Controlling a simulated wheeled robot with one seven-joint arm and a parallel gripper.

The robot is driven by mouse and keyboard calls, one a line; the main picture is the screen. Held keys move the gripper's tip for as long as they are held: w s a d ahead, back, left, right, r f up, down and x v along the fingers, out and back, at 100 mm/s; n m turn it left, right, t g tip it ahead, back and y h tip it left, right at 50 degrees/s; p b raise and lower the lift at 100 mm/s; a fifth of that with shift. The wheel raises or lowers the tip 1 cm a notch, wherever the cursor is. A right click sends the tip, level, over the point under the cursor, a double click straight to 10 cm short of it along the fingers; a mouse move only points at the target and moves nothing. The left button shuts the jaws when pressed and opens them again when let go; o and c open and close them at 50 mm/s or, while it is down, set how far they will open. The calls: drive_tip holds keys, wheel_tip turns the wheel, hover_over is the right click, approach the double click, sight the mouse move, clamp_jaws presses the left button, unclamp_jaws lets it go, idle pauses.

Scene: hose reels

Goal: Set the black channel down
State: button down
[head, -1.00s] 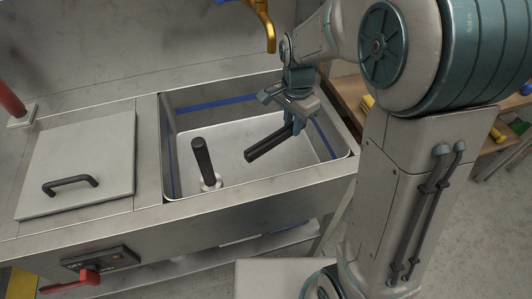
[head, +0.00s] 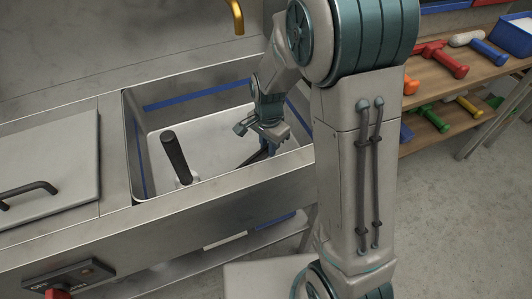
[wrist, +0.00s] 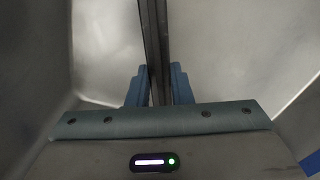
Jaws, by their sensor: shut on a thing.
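My gripper (head: 266,146) is inside the sink basin (head: 215,103), toward its right side and pointing down. It is shut on the black channel (head: 252,159), a long dark bar that shows only in part in the head view. In the wrist view the channel (wrist: 154,45) runs up between the two blue fingers (wrist: 159,84). Its lower end is hidden behind the basin's front rim in the head view. I cannot tell whether it touches the basin floor.
A black upright post (head: 175,155) stands in the basin left of my gripper. A lid with a black handle (head: 28,192) lies left of the basin. A gold tap (head: 237,16) hangs above. Shelves with coloured dumbbells (head: 447,62) stand at the right.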

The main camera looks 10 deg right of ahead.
drive_tip(key=shift+f, duration=1.6)
drive_tip(key=shift+b, duration=0.3)
drive_tip(key=shift+f, duration=0.2)
drive_tip(key=c, duration=1.3)
unclamp_jaws()
drive_tip(key=shift+r, duration=0.15)
wheel_tip(320, 180, up, 12)
drive_tip(key=shift+r+p, duration=0.1)
drive_tip(key=shift+p, duration=1)
